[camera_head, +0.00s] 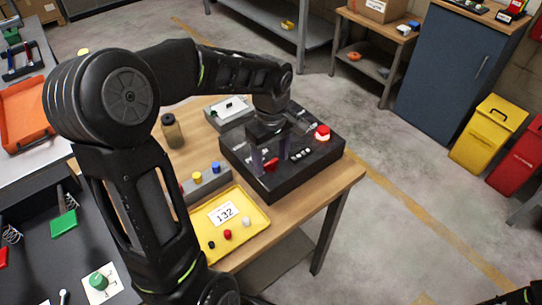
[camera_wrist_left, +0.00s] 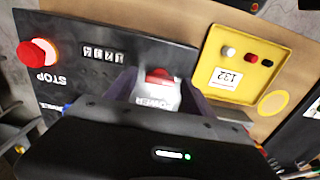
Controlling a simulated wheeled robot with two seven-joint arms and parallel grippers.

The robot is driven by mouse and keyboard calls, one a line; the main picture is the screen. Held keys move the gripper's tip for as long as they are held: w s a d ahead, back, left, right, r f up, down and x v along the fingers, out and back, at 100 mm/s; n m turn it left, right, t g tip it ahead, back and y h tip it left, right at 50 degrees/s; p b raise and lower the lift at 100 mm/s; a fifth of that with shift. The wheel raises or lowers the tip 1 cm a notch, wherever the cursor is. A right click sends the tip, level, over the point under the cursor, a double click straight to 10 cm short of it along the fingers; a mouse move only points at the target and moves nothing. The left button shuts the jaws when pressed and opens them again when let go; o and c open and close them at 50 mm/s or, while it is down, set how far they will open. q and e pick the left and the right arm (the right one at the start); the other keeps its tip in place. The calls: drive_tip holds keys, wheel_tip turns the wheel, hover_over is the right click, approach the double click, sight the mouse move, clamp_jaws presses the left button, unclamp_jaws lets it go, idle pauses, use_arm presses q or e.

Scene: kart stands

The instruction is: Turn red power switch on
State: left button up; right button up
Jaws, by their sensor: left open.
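The red power switch (camera_head: 271,164) sits on a pale plate on top of the black control box (camera_head: 310,162). In the left wrist view the switch (camera_wrist_left: 159,76) shows above lettering that looks like POWER. My left gripper (camera_head: 270,158) is open and points down over the box. Its two fingers stand on either side of the switch plate in the wrist view, with the switch between them. I cannot tell whether a finger touches it. Part of the plate is hidden by the gripper body.
A red STOP button (camera_head: 322,132) is on the box's far right corner, with a row of counter digits (camera_wrist_left: 102,53) between. A yellow tray (camera_head: 255,219) marked 132 and a grey block with coloured buttons (camera_head: 207,180) lie nearby. A dark jar (camera_head: 172,131) stands on the wooden table.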

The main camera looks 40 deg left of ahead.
use_arm(q)
drive_tip(key=shift+c, duration=0.3)
clamp_jaws()
idle(0.4)
drive_tip(key=shift+m, duration=0.4)
drive_tip(key=m, duration=0.3)
drive_tip(key=shift+b, duration=0.4)
drive_tip(key=m, duration=0.4)
drive_tip(key=shift+m, duration=0.4)
drive_tip(key=m, duration=0.4)
drive_tip(key=shift+b, duration=0.3)
drive_tip(key=m, duration=0.5)
drive_tip(key=shift+m, duration=0.3)
